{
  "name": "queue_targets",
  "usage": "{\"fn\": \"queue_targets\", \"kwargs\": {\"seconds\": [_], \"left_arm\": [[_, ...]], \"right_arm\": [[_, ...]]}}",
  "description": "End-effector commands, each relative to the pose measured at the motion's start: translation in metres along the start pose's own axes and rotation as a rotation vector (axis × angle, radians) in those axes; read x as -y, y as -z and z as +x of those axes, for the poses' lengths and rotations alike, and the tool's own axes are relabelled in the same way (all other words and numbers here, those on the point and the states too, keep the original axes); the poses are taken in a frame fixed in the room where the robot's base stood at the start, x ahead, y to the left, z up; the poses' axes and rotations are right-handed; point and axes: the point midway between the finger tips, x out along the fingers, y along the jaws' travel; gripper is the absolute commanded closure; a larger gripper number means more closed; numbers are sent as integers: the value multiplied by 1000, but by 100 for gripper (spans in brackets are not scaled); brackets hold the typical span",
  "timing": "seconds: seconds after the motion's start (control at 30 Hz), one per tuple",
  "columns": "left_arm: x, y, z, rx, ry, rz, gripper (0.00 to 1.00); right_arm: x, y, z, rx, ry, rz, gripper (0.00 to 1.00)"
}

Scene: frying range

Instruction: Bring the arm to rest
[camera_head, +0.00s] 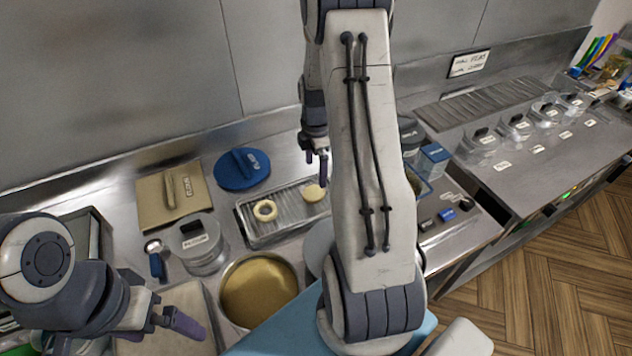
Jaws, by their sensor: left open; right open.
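My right arm crosses the middle of the head view, its large white link in front. My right gripper (316,166) points down over the right end of a metal rack tray (285,217). It is open, with a pale round piece (314,193) just below its fingertips. I see nothing held in it; its far side is partly hidden. My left gripper (182,323) is at the lower left, open, with a dark purple finger over a light board (190,297). I see nothing in it.
A pale ring (265,210) lies on the tray. A pot of golden liquid (259,290) stands in front of it. Labelled containers (515,126) line the right counter.

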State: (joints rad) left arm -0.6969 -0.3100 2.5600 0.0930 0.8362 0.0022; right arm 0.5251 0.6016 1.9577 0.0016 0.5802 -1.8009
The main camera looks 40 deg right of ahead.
Motion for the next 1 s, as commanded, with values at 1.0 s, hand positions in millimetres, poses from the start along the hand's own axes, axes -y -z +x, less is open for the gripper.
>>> {"fn": "queue_targets", "kwargs": {"seconds": [1.0], "left_arm": [[-1,1,-12,0,0,2,0]], "right_arm": [[1,0,33,-2,8,0,0]]}}
